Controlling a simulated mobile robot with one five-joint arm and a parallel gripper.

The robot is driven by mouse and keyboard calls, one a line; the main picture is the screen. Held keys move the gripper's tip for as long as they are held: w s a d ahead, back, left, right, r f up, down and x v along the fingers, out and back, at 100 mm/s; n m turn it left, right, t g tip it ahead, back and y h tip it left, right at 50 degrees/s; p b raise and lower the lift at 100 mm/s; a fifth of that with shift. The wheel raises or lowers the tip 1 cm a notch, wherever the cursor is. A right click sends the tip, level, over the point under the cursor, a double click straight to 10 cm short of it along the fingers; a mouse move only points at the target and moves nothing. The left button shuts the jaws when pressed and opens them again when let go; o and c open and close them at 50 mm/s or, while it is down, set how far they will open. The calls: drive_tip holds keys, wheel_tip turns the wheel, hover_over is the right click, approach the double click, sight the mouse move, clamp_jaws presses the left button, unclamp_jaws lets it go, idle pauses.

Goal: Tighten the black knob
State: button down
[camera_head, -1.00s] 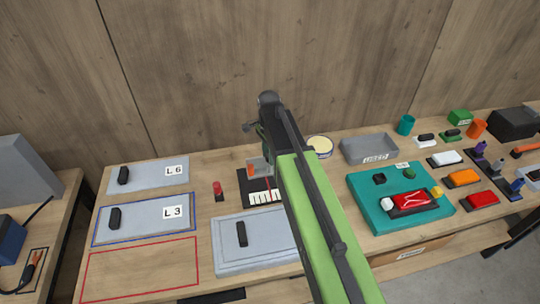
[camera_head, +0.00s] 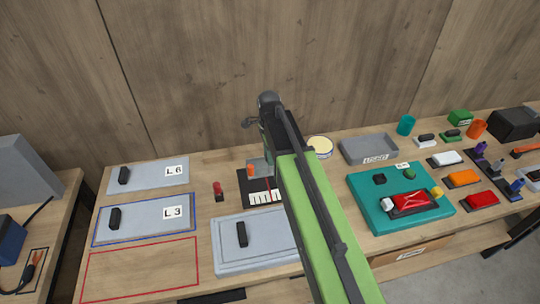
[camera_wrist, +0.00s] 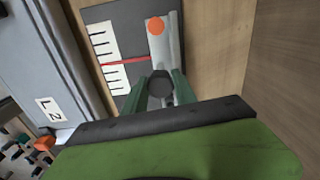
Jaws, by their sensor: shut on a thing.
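The black knob (camera_wrist: 160,84) sits on a light grey bar of a small fixture, in the wrist view. The fixture's dark plate (camera_wrist: 123,18) carries a white scale (camera_wrist: 104,45) with a red pointer line (camera_wrist: 125,62). An orange round piece (camera_wrist: 155,26) is at the bar's far end. My gripper (camera_wrist: 161,80) is shut on the knob, one green finger on each side. In the head view the fixture's white scale (camera_head: 263,197) and orange piece (camera_head: 250,169) show left of my arm; the knob and fingertips are hidden there.
A grey panel with a black handle (camera_head: 226,256) lies just in front of the fixture. A red-topped piece (camera_head: 218,190) stands left of it. A grey tray (camera_head: 370,148) and a teal board (camera_head: 368,202) are right of my arm. The wooden wall rises close behind.

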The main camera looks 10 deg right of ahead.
drive_tip(key=c, duration=1)
unclamp_jaws()
drive_tip(key=shift+r, duration=0.1)
wheel_tip(320, 180, up, 17)
drive_tip(key=p, duration=1.7)
drive_tip(key=shift+r, duration=0.15)
